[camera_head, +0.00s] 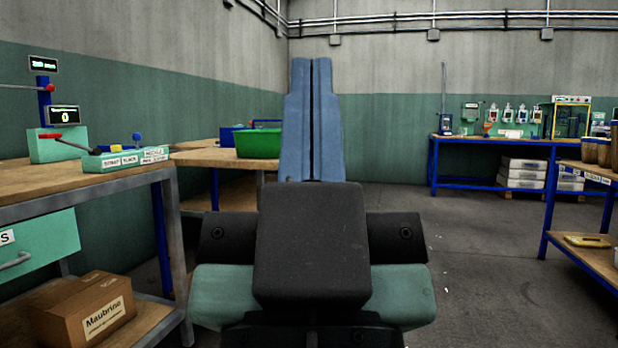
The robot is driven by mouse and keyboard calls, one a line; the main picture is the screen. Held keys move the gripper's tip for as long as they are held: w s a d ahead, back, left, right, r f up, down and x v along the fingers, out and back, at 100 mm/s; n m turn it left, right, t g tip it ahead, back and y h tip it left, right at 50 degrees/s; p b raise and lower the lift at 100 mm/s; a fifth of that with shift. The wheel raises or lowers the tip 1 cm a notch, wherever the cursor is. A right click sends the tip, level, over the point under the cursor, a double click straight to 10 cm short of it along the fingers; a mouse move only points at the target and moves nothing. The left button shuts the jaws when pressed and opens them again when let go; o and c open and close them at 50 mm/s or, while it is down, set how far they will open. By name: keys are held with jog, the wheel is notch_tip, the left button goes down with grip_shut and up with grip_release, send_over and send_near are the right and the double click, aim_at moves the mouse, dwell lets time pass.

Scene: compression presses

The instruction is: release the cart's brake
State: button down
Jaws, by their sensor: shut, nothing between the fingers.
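My gripper (312,72) reaches forward in the middle of the view. Its two blue-grey fingers lie side by side with only a thin dark seam between them, so it is shut and empty. The black gripper body below hides the floor straight ahead. I cannot pick out a cart for certain. A blue-framed wooden shelf unit (550,222) is cut off at the right edge and may be one. No brake shows on it, and its lower part is out of view. My gripper is well apart from it.
A wooden bench (70,196) with a press and a green control box (125,159) stands close on the left. A cardboard box (88,309) lies on its lower shelf. A green bin (258,143) is farther back. Open floor (470,270) lies to the right.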

notch_tip(320, 180, up, 19)
jog(key=p, duration=1.6)
jog(key=shift+p, duration=0.4)
jog(key=shift+w, duration=0.15)
